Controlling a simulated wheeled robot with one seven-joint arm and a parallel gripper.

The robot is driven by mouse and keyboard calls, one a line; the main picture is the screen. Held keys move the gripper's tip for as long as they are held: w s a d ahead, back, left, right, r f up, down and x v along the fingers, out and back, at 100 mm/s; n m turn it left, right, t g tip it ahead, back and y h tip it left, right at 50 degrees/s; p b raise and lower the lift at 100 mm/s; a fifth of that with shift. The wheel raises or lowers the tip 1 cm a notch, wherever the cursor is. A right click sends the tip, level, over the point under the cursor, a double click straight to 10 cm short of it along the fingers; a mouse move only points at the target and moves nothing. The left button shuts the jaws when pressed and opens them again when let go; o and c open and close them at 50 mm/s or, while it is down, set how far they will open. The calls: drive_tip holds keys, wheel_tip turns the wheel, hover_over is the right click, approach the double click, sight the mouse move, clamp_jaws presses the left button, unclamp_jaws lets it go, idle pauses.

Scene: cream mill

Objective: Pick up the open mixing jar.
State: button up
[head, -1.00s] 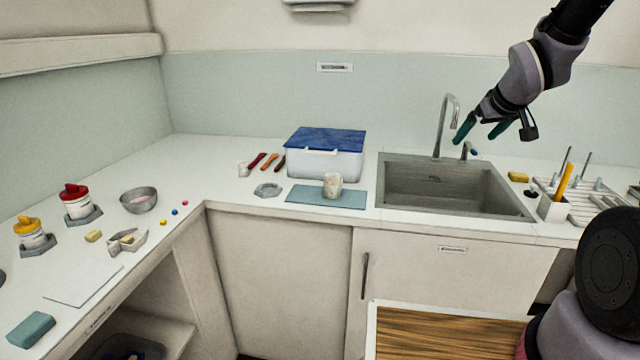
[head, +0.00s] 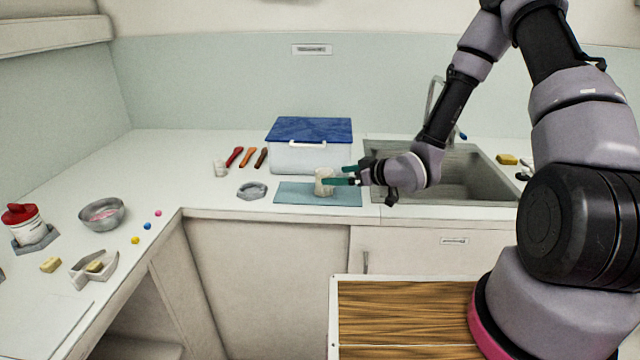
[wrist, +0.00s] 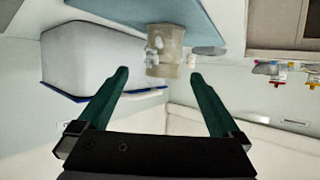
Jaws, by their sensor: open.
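The open mixing jar (head: 322,186) is a small cream, blotchy cup standing upright on a blue-green mat (head: 285,194) on the counter. It also shows in the wrist view (wrist: 168,62), which is upside down, with pale blotches on its side. My gripper (head: 340,175) reaches in from the right with its green fingers pointing left at the jar. In the wrist view the fingers (wrist: 159,73) are spread apart, with the jar just beyond and between their tips. I cannot tell whether a finger touches it.
A white bin with a blue lid (head: 310,157) stands close behind the mat. The sink (head: 470,165) lies to the right. A grey ring-shaped holder (head: 252,191), a small white cup (head: 220,168) and several coloured tools (head: 247,157) lie to the left.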

sight(332, 175)
drive_tip(key=x, duration=0.3)
drive_tip(key=shift+w+a+f, duration=0.15)
drive_tip(key=shift+w+a, duration=0.05)
drive_tip(key=shift+a, duration=0.05)
drive_tip(key=shift+x, duration=2.7)
drive_tip(key=shift+s+a, duration=0.1)
drive_tip(key=shift+s, duration=0.1)
drive_tip(key=c, duration=1.4)
